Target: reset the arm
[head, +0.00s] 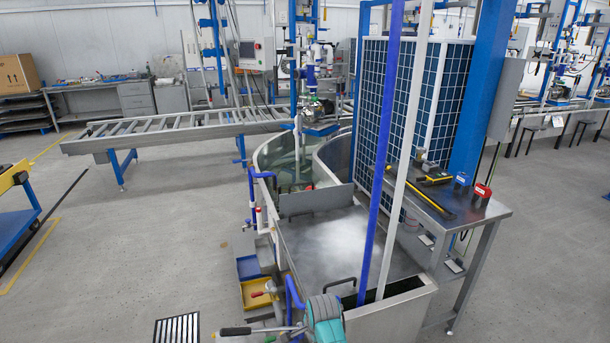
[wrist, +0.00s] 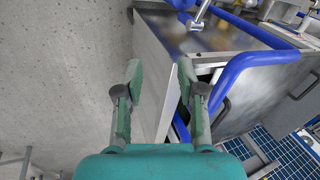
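My gripper (wrist: 159,66) shows in the wrist view with its two green-grey fingers spread apart. No object is held between them. Behind the fingers is the grey side of a steel tank or bench (wrist: 152,45), and I cannot tell how far off it is. In the head view, a teal and grey part of my arm shows at the bottom middle, in front of the steel tank (head: 345,245). The fingertips cannot be made out there.
Blue pipes (wrist: 250,60) run close to the gripper's right side. A steel side table (head: 490,212) with tools stands right of the tank. Yellow and blue bins (head: 258,292) sit at its left. A roller conveyor (head: 180,128) lies behind. The floor at left is mostly clear.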

